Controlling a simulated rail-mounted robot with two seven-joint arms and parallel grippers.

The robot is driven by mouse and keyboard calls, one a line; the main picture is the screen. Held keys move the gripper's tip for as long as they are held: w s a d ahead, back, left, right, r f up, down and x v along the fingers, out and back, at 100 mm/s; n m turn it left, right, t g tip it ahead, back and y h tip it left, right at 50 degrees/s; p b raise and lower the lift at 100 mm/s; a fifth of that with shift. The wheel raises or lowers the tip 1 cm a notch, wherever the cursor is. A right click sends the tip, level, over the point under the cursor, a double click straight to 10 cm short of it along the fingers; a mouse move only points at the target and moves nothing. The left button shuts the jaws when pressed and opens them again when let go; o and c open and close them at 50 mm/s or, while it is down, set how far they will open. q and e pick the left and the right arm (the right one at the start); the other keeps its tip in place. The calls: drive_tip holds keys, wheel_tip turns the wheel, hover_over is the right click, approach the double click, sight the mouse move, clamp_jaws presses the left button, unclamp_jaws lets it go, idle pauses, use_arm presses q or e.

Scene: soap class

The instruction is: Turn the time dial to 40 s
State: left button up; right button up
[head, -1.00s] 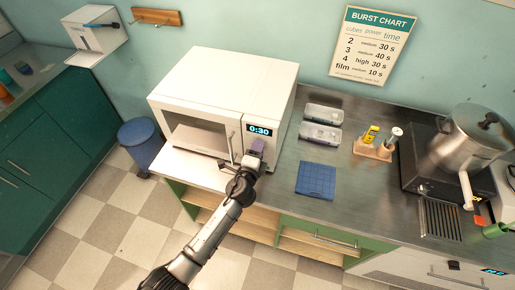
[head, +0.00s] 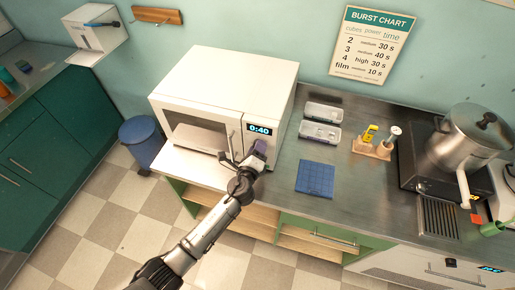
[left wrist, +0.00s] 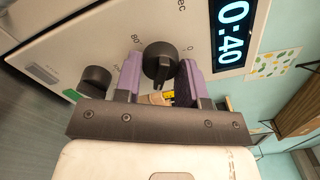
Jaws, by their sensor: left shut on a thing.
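The white microwave (head: 240,85) stands on the counter, and its display (head: 259,129) reads 0:40. The display also shows large in the left wrist view (left wrist: 233,32). The black time dial (left wrist: 160,63) is on the control panel, with "sec" and numbers printed around it. My left gripper (head: 259,147) is at the panel below the display. In the left wrist view its purple fingers stand on both sides of the time dial, shut on it. A second black dial (left wrist: 96,80) sits beside the left finger. My right gripper is not in view.
A burst chart (head: 374,45) hangs on the wall. Two clear containers (head: 320,132), a blue mat (head: 315,179) and a wooden holder (head: 372,148) are right of the microwave. A steel pot (head: 470,135) stands farther right.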

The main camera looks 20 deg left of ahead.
use_arm(q)
drive_tip(key=o, duration=0.9)
drive_tip(key=shift+s+d, duration=0.15)
drive_tip(key=shift+s, duration=3.3)
drive_tip(key=shift+s+d, duration=0.15)
drive_tip(key=shift+s, duration=3.3)
